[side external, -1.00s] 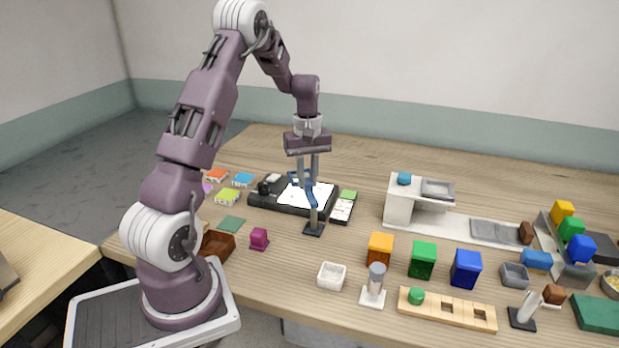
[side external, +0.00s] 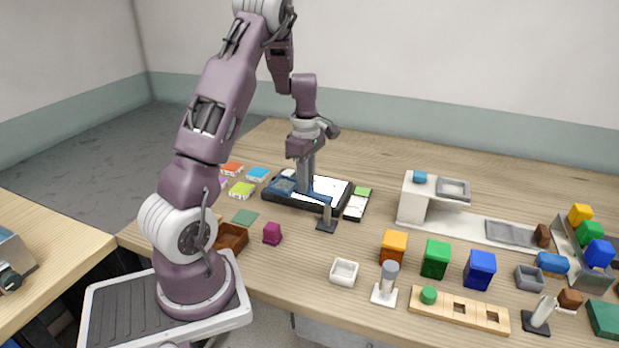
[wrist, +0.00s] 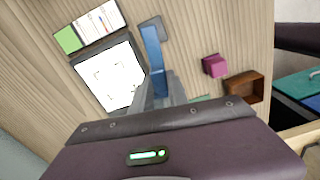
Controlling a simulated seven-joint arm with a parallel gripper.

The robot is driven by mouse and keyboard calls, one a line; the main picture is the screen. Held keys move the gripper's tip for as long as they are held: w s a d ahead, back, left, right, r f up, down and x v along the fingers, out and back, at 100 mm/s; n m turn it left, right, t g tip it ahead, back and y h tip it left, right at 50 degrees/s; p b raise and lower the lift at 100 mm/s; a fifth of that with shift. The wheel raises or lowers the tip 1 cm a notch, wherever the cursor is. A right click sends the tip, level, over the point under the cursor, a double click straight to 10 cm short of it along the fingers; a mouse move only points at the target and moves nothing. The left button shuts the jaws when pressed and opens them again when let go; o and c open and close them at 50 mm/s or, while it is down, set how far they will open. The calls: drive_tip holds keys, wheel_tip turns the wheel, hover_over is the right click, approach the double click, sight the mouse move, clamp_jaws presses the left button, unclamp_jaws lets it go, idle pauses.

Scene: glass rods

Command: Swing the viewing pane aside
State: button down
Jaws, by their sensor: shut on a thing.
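The viewing pane (side external: 322,198) is a blue strip on a small dark stand (side external: 327,224) at the near edge of a dark box with a bright white panel (side external: 331,188). My gripper (side external: 305,190) is low over the box and shut on the pane, away from the stand. In the wrist view the blue pane (wrist: 151,48) runs from its stand (wrist: 153,27) down between my fingers (wrist: 165,90). There it lies alongside the white panel (wrist: 112,78), most of which is uncovered. My fingers hide the pane's far end.
A white card with a green end (side external: 357,205) lies right of the box. Several coloured tiles (side external: 242,189) lie to its left. A magenta block (side external: 272,233) and a brown tray (side external: 231,238) are in front. Blocks and a grey-white stand (side external: 416,200) fill the right side.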

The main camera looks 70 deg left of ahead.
drive_tip(key=shift+s+d+n, duration=0.25)
drive_tip(key=shift+d+n, duration=0.05)
drive_tip(key=shift+n, duration=0.4)
drive_tip(key=c, duration=1.3)
unclamp_jaws()
wheel_tip(320, 180, up, 7)
drive_tip(key=shift+r, duration=0.1)
